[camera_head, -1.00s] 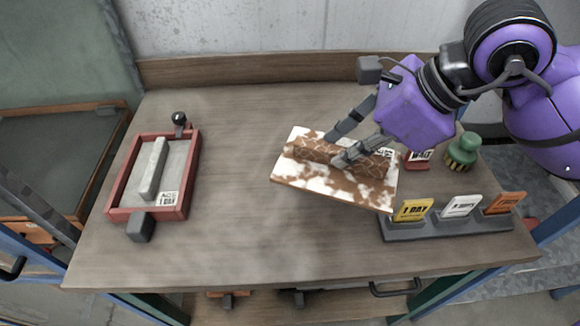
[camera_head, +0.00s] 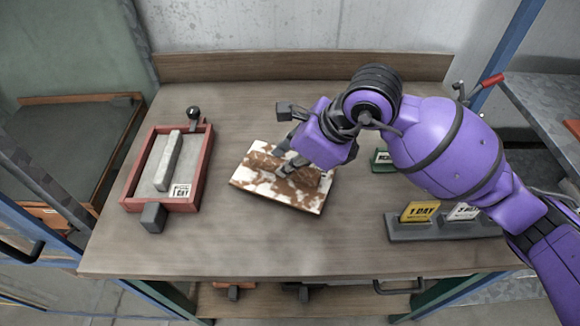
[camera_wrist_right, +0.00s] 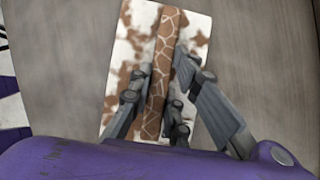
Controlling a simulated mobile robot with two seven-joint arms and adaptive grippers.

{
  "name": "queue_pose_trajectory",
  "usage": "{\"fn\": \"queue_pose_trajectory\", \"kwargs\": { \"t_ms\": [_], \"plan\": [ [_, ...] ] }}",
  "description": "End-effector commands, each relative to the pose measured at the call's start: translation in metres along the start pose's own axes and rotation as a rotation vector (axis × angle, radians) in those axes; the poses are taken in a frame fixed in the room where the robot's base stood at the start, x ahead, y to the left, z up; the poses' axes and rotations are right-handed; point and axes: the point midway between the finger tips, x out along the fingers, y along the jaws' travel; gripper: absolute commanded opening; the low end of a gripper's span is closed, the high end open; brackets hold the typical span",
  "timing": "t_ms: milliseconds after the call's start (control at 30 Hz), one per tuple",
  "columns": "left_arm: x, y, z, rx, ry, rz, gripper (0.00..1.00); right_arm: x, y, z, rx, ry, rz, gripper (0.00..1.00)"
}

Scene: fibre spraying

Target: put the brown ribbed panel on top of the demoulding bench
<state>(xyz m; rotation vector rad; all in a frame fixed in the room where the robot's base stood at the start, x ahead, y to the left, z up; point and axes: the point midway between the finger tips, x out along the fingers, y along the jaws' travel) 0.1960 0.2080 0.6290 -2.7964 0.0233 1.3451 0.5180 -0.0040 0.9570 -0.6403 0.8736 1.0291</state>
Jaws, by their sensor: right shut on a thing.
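The brown ribbed panel (camera_head: 250,178) is a thin board blotched white and brown, with a brown rib in a giraffe-like pattern. It is over the middle of the wooden demoulding bench (camera_head: 230,240); I cannot tell if it touches the top. My right gripper (camera_head: 291,165) is shut on the rib from above, and my purple hand hides the panel's upper right part. In the right wrist view the fingers (camera_wrist_right: 163,78) flank the rib, with the panel (camera_wrist_right: 122,60) spread beneath. My left gripper is not in view.
A red-framed mould (camera_head: 203,165) with a grey bar and a "1 DAY" tag is at the bench's left. A grey rack (camera_head: 430,232) with a yellow "1 DAY" card (camera_head: 420,211) is at the right, partly behind my arm. The bench's front middle is clear.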

Motion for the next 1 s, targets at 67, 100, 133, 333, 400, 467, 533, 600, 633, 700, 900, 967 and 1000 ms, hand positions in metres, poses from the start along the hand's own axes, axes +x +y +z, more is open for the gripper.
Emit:
{"fn": "queue_pose_trajectory", "kwargs": {
  "t_ms": [67,100,133,333,400,467,533,600,633,700,900,967,1000],
  "plan": [
    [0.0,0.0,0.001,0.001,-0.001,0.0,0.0,0.01,0.001,-0.007,0.002,0.0,0.002,0.0],
    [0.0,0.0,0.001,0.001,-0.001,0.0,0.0,0.014,0.002,-0.009,0.001,0.0,0.001,0.0],
    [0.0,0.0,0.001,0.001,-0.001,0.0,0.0,0.016,0.002,-0.01,0.0,-0.001,0.0,0.0],
    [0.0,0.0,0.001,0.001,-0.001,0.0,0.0,0.017,0.001,-0.011,-0.001,-0.001,-0.002,0.0],
    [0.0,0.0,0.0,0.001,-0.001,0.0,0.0,0.018,0.002,-0.012,0.0,0.003,0.001,0.25],
    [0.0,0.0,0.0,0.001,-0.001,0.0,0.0,0.018,0.002,-0.012,0.001,0.003,0.001,0.33],
    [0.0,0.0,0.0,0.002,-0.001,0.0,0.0,0.018,0.002,-0.012,0.001,0.003,0.001,0.36],
    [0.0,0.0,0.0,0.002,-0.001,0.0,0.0,0.018,0.001,-0.012,0.001,0.003,0.001,0.36],
    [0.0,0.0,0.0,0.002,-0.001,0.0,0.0,0.018,0.001,-0.012,0.001,0.003,0.001,0.36],
    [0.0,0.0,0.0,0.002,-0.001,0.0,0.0,0.017,0.001,-0.012,0.001,0.003,0.001,0.36],
    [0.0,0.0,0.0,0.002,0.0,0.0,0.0,0.01,0.001,-0.012,0.0,0.002,-0.001,0.36],
    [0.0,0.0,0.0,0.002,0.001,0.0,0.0,0.002,0.0,-0.012,0.0,0.001,-0.002,0.36],
    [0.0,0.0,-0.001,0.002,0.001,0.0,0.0,-0.004,0.0,-0.011,0.0,0.001,-0.003,0.36]
  ]
}}
